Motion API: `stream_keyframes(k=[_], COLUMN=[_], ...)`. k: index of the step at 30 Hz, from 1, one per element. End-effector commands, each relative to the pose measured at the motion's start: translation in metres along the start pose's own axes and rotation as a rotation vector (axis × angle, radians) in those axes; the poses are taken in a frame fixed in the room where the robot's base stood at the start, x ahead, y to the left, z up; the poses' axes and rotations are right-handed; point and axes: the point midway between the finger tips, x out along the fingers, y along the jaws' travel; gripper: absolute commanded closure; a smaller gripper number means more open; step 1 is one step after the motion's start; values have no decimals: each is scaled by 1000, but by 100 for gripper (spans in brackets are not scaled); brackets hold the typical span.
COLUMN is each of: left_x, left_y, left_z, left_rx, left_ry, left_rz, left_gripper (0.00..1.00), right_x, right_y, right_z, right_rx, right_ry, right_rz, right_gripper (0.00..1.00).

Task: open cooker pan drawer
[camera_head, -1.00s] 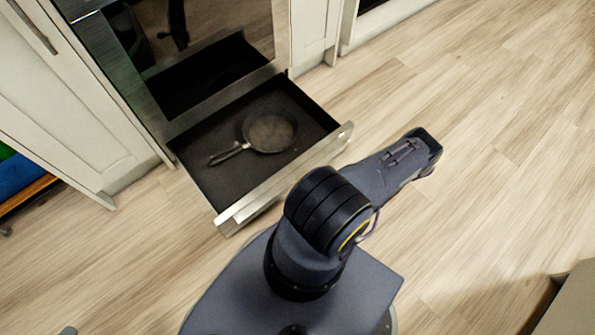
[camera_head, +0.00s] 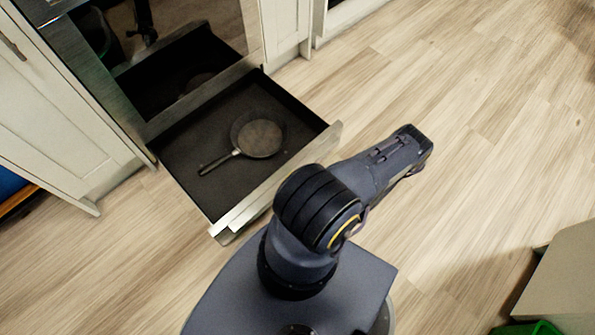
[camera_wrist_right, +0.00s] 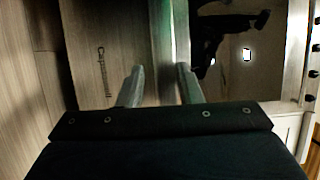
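The cooker pan drawer (camera_head: 187,190) stands pulled out below the cooker in the head view. A dark frying pan (camera_head: 259,138) lies inside, its handle pointing left toward the near side. The metal drawer front (camera_head: 296,166) is partly hidden behind my arm. In the right wrist view, the fingers of my right gripper (camera_wrist_right: 160,84) are spread apart. A pale metal strip (camera_wrist_right: 161,40) runs upright between and beyond them, beside a panel with lettering (camera_wrist_right: 92,75). I cannot tell whether the fingers touch the strip. My left gripper is in neither view; my right gripper is hidden in the head view.
Dark cooker glass (camera_head: 185,60) above the drawer reflects the surroundings. White cabinets (camera_head: 60,130) flank the cooker. The wooden floor (camera_head: 480,130) is clear to the right. A pale block-like object (camera_head: 562,290) and a green item (camera_head: 528,328) are at the lower right.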

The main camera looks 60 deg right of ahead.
Motion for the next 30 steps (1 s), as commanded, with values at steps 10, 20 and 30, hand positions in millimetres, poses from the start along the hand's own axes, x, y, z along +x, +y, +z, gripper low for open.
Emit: stream_keyframes(k=[10,20,30], left_x=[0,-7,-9], left_y=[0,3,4], left_z=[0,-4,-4], left_rx=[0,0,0], left_ry=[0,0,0], left_rz=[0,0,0], left_gripper=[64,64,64], right_x=[0,-48,-78], right_y=[-2,-2,-1], right_z=[0,-1,0], right_rx=[-3,-4,-2], right_ry=[1,4,1], right_rz=[-6,-4,-4], right_gripper=[60,60,60])
